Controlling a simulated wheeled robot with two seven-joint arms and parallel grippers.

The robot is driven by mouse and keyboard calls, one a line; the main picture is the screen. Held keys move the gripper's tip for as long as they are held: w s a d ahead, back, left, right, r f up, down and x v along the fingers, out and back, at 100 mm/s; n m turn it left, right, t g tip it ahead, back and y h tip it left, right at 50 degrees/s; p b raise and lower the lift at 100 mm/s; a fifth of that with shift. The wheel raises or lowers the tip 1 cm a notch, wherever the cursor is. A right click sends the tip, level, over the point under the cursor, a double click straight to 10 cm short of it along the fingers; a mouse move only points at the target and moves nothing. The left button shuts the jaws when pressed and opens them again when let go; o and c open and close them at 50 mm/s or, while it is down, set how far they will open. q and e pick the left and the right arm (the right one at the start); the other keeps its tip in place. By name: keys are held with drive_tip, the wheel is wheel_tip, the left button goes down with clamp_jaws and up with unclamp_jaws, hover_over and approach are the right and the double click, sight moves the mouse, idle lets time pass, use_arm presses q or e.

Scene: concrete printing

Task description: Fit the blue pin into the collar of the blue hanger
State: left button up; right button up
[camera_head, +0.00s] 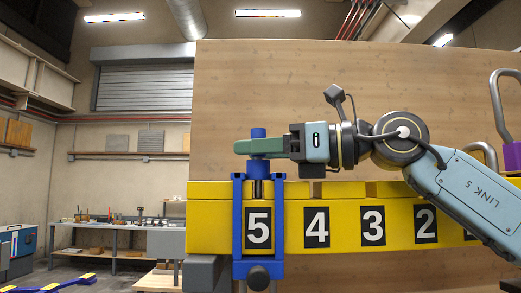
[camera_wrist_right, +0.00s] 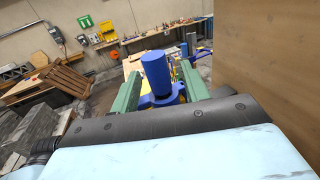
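The blue hanger (camera_head: 238,225) hangs over the yellow beam at the panel marked 5, its frame around that panel. The blue pin (camera_head: 258,132) stands upright at the hanger's top, and it also shows in the wrist view (camera_wrist_right: 156,72). The pin's lower end meets the hanger's blue collar (camera_wrist_right: 146,101); how deep it sits is hidden. My right gripper (camera_head: 262,147) reaches in from the right with its green fingers on either side of the pin. In the wrist view (camera_wrist_right: 160,80) gaps show between pin and fingers, so it looks open. My left gripper is not in view.
The yellow beam (camera_head: 343,222) with numbered panels runs right from the hanger, before a tall wooden board (camera_head: 300,90). A purple part with a grey hook (camera_head: 498,105) stands at the far right. Workbenches (camera_head: 115,232) are far back left.

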drive_tip(key=b+v, duration=0.3)
drive_tip(key=v, duration=1)
drive_tip(key=shift+d, duration=0.2)
